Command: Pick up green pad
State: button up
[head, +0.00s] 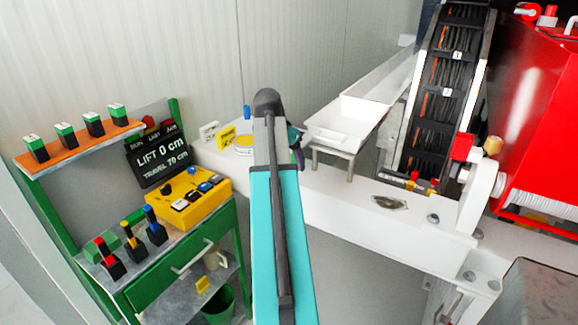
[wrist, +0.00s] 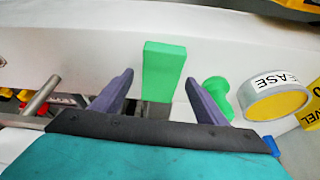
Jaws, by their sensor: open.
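The green pad (wrist: 163,66) appears in the wrist view as an upright-looking rectangular green block with a grey lower part, against a white surface. My gripper (wrist: 159,78) is open, with one purple finger on each side of the block in the picture. Gaps show on both sides, and I see no contact. I cannot tell how far the block is beyond the fingertips. In the head view, my arm hides this block, and only a bit of a purple finger (head: 298,152) shows beside the arm.
A rounded green piece (wrist: 217,92) stands right of the right finger, close to a yellow-topped grease tin (wrist: 277,100). In the head view, a white tray (head: 345,125) is to the right of my arm. A green control bench (head: 185,265) with a yellow button box (head: 180,208) stands left.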

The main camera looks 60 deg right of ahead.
jog(key=shift+c, duration=0.2)
jog(key=c, duration=1.1)
jog(key=shift+r, duration=0.1)
jog(key=shift+r+b, duration=0.5)
jog(key=shift+r, duration=1.05)
jog(key=s+a+r+b, duration=0.1)
jog(key=s+a, duration=0.3)
jog(key=a, duration=1.1)
jog(key=shift+s+a+r+b, duration=0.15)
jog(key=shift+a+r+b, duration=0.15)
jog(key=shift+b, duration=0.5)
